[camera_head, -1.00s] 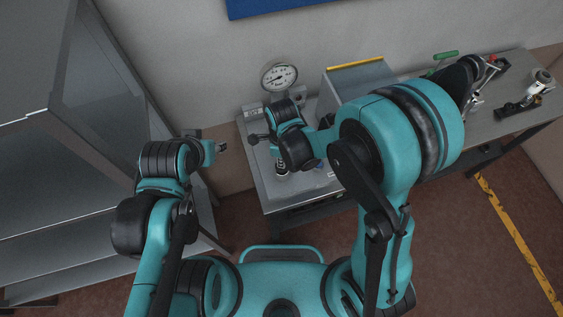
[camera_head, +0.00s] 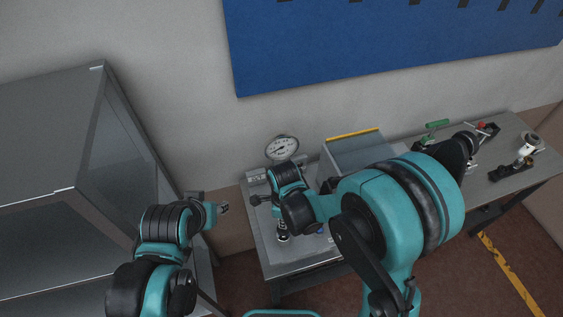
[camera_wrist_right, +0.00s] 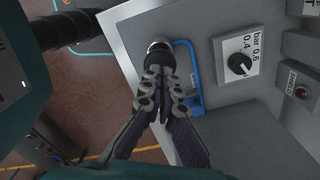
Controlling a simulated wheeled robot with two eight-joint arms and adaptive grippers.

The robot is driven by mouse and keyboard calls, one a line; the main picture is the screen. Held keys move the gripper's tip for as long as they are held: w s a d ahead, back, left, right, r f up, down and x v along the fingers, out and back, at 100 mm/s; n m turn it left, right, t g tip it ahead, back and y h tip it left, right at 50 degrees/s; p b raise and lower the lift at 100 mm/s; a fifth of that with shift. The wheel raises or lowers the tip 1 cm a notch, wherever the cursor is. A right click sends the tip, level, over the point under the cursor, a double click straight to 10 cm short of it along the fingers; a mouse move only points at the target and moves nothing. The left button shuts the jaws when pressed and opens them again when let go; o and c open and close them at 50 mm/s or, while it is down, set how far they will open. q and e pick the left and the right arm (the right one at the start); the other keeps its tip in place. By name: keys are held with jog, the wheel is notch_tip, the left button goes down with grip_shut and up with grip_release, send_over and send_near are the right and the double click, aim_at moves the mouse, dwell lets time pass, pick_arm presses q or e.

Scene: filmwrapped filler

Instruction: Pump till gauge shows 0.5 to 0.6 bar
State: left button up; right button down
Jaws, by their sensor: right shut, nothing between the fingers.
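The round white-faced gauge (camera_head: 281,148) stands at the back of the bench's left end. Its needle is dark, but the reading is too small to tell. My right gripper (camera_head: 280,217) is low over the bench in front of the gauge. In the right wrist view its fingers (camera_wrist_right: 158,75) are together and empty, with their tips at a round metal-and-black pump part (camera_wrist_right: 159,44). I cannot tell if they touch. A blue bracket (camera_wrist_right: 192,75) is beside the tips. My left gripper (camera_head: 222,208) hangs left of the bench; its jaws are too small to judge.
A grey box with a yellow edge (camera_head: 357,151) stands right of the gauge. Clamps and fittings (camera_head: 527,150) lie farther right. A grey cabinet (camera_head: 50,150) stands at left.

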dwell(0.3)
notch_tip(320, 180, down, 5)
jog(key=b, duration=0.5)
notch_tip(320, 180, up, 5)
jog(key=p, duration=0.5)
jog(key=shift+f, duration=0.1)
jog(key=shift+r, duration=0.25)
jog(key=shift+f, duration=0.15)
dwell(0.9)
jog(key=shift+f, duration=0.1)
dwell(0.4)
dwell(1.1)
dwell(0.4)
